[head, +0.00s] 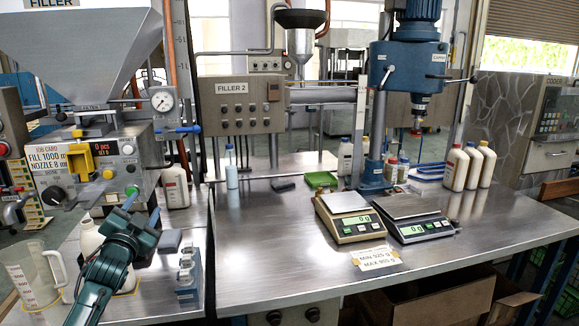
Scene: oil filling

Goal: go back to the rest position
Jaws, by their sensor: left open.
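My left gripper (141,208) is teal and comes in from the lower left. It is open, in front of the filling machine (110,165) with its job card (50,160) and yellow part. I see nothing between its fingers. A white bottle (88,238) stands just behind and left of the gripper, partly hidden by my arm; I cannot tell whether they touch. My right gripper is not in view.
A clear measuring jug (35,272) stands left of my arm. A metal block (187,272) stands to its right. Two scales (350,217) (415,218), a sign (375,257) and several bottles are on the right bench (270,255). That bench's front left is clear.

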